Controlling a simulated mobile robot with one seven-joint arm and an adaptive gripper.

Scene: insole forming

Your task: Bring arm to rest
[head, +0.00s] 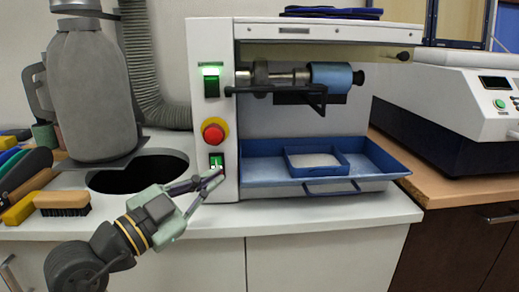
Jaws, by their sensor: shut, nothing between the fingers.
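My gripper (214,180) is in the lower left middle of the head view, at the end of my arm reaching up from the lower left. Its fingers are shut with nothing between them. The fingertips are in front of the lower green switch (216,160) on the machine's (290,28) white front column, just below it in the picture. I cannot tell whether they touch the panel. A red emergency button (213,133) on a yellow base is above that switch. A green lit switch (211,84) is near the column's top.
A blue tray (385,160) with a smaller blue box (290,162) projects at the machine's front. A dark round hole (135,176) opens in the white counter (330,210) on the left. A brush (62,203) lies at far left. Another machine (455,100) stands right.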

